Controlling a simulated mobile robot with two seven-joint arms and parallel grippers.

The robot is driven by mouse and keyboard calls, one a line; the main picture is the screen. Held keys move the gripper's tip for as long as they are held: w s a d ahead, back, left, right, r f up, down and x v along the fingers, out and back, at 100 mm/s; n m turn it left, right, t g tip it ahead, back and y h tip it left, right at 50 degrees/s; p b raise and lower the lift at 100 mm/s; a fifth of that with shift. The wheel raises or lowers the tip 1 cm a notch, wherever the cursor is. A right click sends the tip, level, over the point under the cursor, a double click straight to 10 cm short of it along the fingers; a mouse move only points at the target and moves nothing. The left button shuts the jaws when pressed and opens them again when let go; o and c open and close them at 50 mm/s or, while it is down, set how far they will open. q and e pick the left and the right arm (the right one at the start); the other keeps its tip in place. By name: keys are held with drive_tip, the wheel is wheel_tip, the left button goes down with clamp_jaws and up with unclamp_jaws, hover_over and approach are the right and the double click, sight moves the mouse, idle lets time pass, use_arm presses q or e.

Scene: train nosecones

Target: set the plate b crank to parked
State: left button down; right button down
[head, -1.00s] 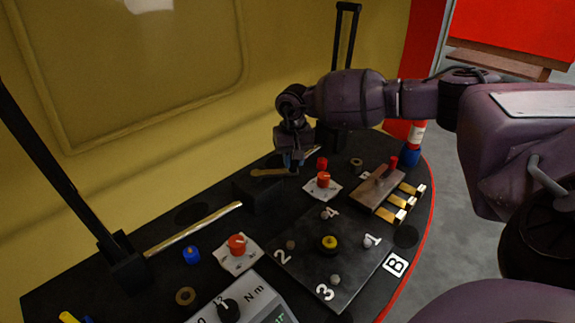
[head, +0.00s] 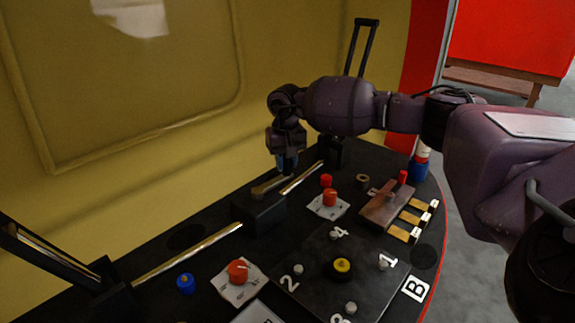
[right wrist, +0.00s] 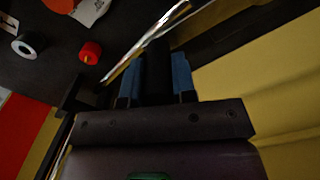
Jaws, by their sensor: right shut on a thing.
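A tan crank arm (head: 266,187) lies across the top of a black block (head: 260,212) at the back middle of the table. It slants up to the right, nearly in line with the brass rods. My right gripper (head: 287,166) is at its right end, pointing down. A dark square plate marked B (head: 311,275), numbered 1 to 4 with a yellow-topped centre, lies in front. My left gripper is out of view.
Brass rods (head: 190,255) run along the back on both sides of the block. Red knobs (head: 330,199) on white cards, a blue knob (head: 186,283) and a brown bracket (head: 383,205) stand nearby. A tall black handle (head: 364,45) rises behind my right arm. The yellow wall is close behind.

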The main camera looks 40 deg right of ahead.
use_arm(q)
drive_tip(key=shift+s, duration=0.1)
use_arm(e)
drive_tip(key=shift+w+a, duration=0.15)
drive_tip(key=shift+a, duration=0.05)
drive_tip(key=c, duration=1.4)
unclamp_jaws()
drive_tip(key=o, duration=0.5)
drive_tip(key=shift+w+a, duration=0.1)
drive_tip(key=shift+a, duration=0.05)
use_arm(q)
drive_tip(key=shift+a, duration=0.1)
use_arm(e)
drive_tip(key=shift+r, duration=0.2)
wheel_tip(320, 180, up, 6)
drive_tip(key=shift+f+p, duration=0.25)
drive_tip(key=shift+p, duration=0.35)
wheel_tip(320, 180, up, 4)
drive_tip(key=shift+f+p, duration=0.15)
drive_tip(key=shift+p, duration=0.15)
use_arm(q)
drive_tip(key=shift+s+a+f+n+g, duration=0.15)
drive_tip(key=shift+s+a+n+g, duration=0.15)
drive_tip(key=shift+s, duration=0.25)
use_arm(e)
drive_tip(key=shift+r, duration=0.65)
